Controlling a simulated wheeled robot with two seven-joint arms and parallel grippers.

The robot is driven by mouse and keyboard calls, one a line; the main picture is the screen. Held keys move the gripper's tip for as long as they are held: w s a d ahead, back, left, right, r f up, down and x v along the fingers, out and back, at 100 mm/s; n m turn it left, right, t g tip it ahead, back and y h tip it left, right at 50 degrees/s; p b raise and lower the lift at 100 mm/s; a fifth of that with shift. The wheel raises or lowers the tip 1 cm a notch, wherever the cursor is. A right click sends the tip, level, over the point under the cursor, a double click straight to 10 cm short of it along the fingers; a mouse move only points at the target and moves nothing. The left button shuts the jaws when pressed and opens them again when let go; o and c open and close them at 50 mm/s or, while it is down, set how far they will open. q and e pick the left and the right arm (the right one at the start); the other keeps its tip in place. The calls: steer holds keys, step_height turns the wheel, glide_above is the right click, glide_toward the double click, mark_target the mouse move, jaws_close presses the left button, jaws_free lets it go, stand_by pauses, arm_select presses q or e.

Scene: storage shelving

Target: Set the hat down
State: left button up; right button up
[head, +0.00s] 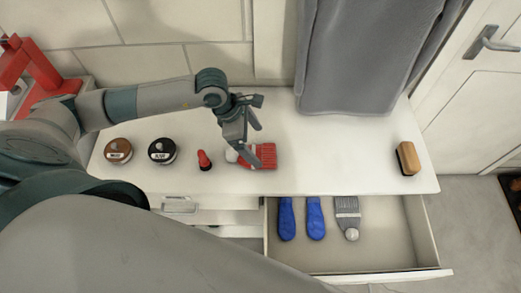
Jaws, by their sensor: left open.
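A red knitted hat (265,157) with a white pom-pom lies flat on the white cabinet top, near its front edge. My left gripper (256,146) is open right over the hat, pointing down, with its fingers apart. One finger overlaps the hat in the picture, and I cannot tell whether it touches. The gripper hides part of the hat between the pom-pom and the red knit. A second hat, grey with a light pom-pom (347,214), lies in the open drawer (388,262). My right gripper is not in view.
Two round tins, brown-lidded (118,151) and black-lidded (162,151), and a small red-topped item (204,160) stand left of the hat. A wooden brush (408,158) is at the right end. Blue items (286,218) lie in the drawer. Grey cloth (360,60) hangs behind.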

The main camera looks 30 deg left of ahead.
arm_select(q)
steer(key=b+v, duration=0.1)
steer(key=v, duration=0.4)
steer(key=shift+a+r+b, duration=0.15)
steer(key=shift+r+b, duration=0.2)
steer(key=shift+r, duration=0.05)
steer(key=shift+s, duration=0.1)
stand_by(0.5)
